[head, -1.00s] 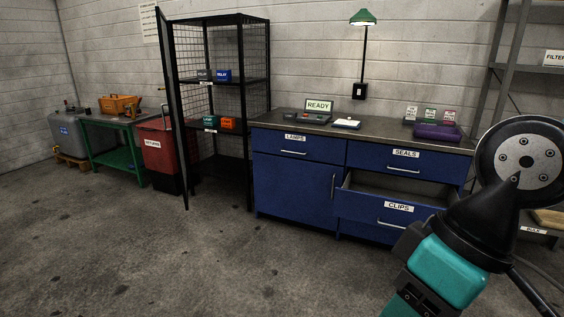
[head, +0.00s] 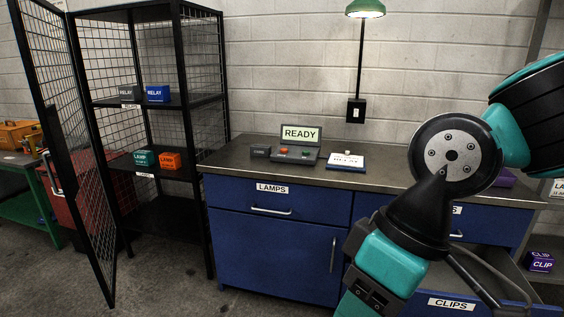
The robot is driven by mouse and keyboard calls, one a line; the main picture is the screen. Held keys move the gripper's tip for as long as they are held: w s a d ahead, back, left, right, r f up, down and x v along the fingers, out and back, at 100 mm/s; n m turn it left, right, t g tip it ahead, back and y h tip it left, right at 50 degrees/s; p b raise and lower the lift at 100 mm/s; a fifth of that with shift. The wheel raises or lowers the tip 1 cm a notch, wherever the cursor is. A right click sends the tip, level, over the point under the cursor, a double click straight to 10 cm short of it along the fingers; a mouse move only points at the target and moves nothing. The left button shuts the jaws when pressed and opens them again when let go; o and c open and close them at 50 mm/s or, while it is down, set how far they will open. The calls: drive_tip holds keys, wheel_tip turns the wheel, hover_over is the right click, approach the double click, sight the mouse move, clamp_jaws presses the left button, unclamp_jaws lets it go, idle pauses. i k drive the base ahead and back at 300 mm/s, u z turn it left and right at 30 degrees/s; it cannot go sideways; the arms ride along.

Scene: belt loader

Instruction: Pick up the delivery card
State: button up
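A white card with dark print (head: 346,160), which appears to be the delivery card, lies on the blue workbench's grey top (head: 225,160), right of the READY console. It has a blue edge, and part of its lettering seems to read RELAY. My arm's teal and black links cover the right side of the head view, right of the card. My gripper is outside the view, so its state is hidden.
The READY console (head: 298,145) stands left of the card, with a small grey box (head: 261,151) beside it. A green lamp (head: 365,9) hangs above. The open mesh cabinet (head: 215,150) stands left. The CLIPS drawer (head: 450,303) is open, with purple CLIP boxes (head: 540,262).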

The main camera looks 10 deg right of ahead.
sight(340, 160)
drive_tip(key=i, duration=1.95)
drive_tip(key=z, duration=1.15)
drive_tip(key=i, duration=0.65)
drive_tip(key=u, duration=0.2)
